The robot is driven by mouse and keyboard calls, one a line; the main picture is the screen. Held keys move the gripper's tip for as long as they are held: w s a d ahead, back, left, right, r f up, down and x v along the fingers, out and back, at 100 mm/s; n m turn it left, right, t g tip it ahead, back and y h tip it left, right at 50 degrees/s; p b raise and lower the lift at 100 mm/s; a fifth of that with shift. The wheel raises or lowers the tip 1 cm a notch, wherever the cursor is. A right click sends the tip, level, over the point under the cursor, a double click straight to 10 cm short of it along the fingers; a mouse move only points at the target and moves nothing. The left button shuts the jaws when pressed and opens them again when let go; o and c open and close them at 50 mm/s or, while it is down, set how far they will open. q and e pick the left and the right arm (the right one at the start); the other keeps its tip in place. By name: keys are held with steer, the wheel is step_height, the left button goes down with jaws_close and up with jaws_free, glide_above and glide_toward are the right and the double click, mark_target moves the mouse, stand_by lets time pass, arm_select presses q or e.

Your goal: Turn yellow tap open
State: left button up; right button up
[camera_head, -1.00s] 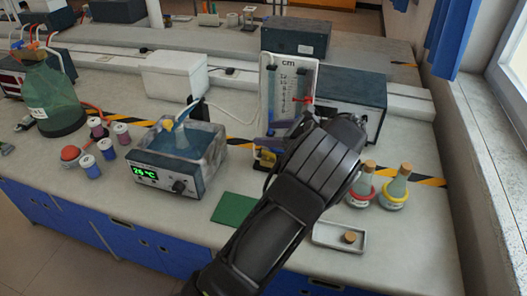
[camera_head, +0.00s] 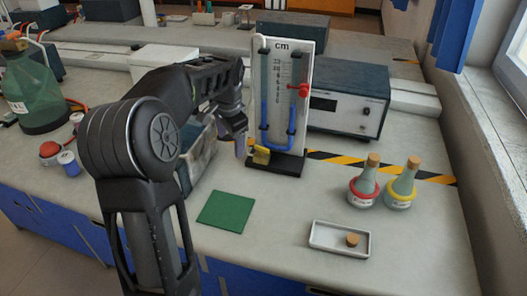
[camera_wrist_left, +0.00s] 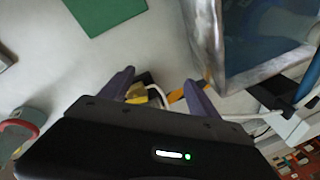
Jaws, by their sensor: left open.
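The yellow tap (camera_head: 261,155) is a small yellow piece low at the front left of the manometer stand (camera_head: 283,166). My left gripper (camera_head: 240,152) points down just left of it in the head view, its fingers close to the tap. In the left wrist view, the two purple fingers of the left gripper (camera_wrist_left: 159,77) are spread apart. The yellow tap (camera_wrist_left: 137,93) shows between them, nearer the left finger, partly hidden by the gripper body. I cannot tell whether a finger touches it. My right gripper is out of view.
My left arm hides much of the water bath (camera_head: 203,160). A red tap (camera_head: 300,89) is on the manometer's right side. Two corked flasks (camera_head: 364,188) and a white tray (camera_head: 325,236) stand at right. A green mat (camera_head: 227,212) lies in front.

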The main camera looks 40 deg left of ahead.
mark_target(261, 148)
arm_select(q)
steer(key=w+d+r+n+t+h, duration=0.1)
steer(key=w+d+r+n+t, duration=0.1)
steer(key=w+d+n, duration=0.2)
steer(key=shift+w+d+n+t+h, duration=0.3)
steer(key=shift+w+d, duration=0.05)
steer(key=shift+w, duration=0.1)
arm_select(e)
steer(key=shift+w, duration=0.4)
arm_select(q)
steer(key=x, duration=0.7)
steer(key=shift+w+f+p, duration=0.1)
steer(key=shift+f+p, duration=0.25)
steer(key=shift+p, duration=0.05)
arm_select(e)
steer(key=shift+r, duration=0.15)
arm_select(q)
steer(key=shift+c, duration=0.4)
steer(key=c, duration=1.3)
